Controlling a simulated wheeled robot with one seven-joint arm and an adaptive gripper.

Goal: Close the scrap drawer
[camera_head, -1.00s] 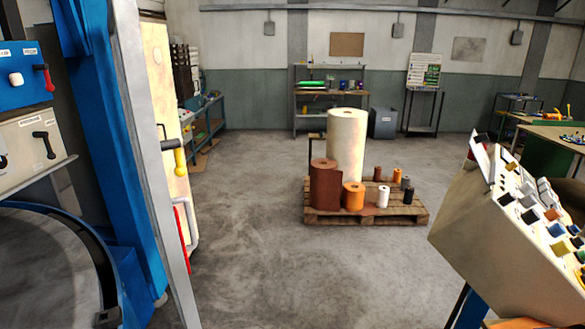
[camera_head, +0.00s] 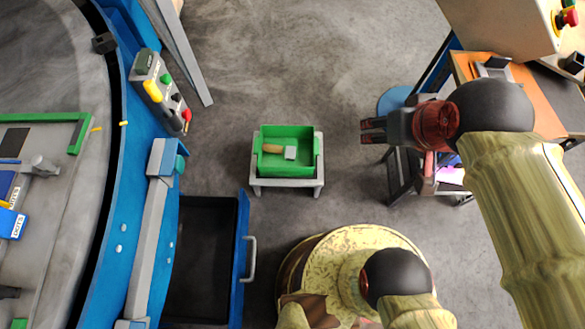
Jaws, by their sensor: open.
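The scrap drawer is most likely the blue drawer (camera_head: 241,262) at the lower left, pulled out to the right from the blue machine. Its dark inside looks empty, and a pale bar handle (camera_head: 251,260) sits on its right-hand front. My gripper (camera_head: 368,131) is to the upper right of the drawer, well apart from it, pointing left. Its fingers are open with nothing between them.
A green bin (camera_head: 288,138) holding a wooden-handled tool stands on a small grey stand just above the drawer. The blue machine (camera_head: 105,200) fills the left. A control pendant (camera_head: 160,90) is on its edge. A wooden-topped bench (camera_head: 520,95) stands at right. Bare floor lies between bin and gripper.

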